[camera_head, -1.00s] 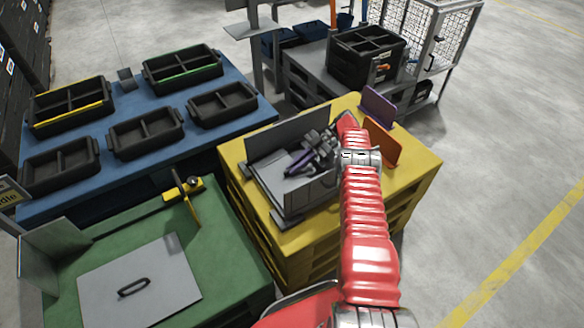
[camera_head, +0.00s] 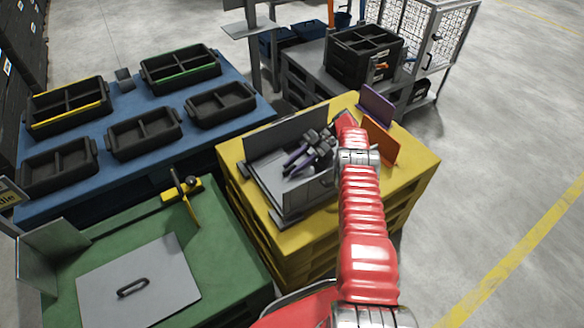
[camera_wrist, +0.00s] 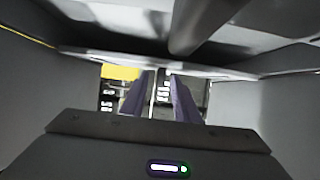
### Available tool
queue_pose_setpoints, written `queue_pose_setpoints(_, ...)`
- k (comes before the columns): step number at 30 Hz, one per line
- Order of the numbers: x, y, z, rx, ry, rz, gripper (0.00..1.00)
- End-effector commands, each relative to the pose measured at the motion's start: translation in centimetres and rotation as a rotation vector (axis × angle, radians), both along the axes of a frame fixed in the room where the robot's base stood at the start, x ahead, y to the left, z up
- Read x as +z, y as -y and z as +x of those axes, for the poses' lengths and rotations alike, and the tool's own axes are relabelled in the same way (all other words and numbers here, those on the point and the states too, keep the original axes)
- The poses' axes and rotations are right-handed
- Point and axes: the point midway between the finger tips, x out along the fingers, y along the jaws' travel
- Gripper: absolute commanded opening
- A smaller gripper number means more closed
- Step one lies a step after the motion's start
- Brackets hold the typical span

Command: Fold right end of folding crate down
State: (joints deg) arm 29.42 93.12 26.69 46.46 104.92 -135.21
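The grey folding crate (camera_head: 311,195) stands on the yellow pallet stack (camera_head: 410,180). Its far and near long walls are upright, and a panel at its left end lies low. Its right end is hidden behind my gripper and red arm. My gripper (camera_head: 288,164) is inside the crate between the long walls, with its purple fingers pointing left and down. In the wrist view, the two purple fingers of my gripper (camera_wrist: 160,98) stand apart with nothing visible held between them. Grey panels surround the fingers, and a pale panel edge (camera_wrist: 150,64) crosses just above them; I cannot tell which panel it is.
An orange panel (camera_head: 381,142) and a purple panel (camera_head: 375,105) stand upright on the yellow top, right of the crate. A blue table (camera_head: 190,136) with several black bins is at the left. A green table (camera_head: 225,255) with a grey lid (camera_head: 160,268) is in front.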

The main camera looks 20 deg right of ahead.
Motion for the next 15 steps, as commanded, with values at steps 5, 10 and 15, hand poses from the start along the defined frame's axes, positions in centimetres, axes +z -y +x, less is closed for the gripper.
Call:
queue_pose_setpoints(5,0.7,0.0,0.1,0.0,0.001,0.0,0.28)
queue_pose_setpoints(10,2.0,0.0,0.1,0.0,0.001,-0.001,0.28)
queue_pose_setpoints(15,3.7,0.0,0.0,0.0,0.001,-0.001,0.28)
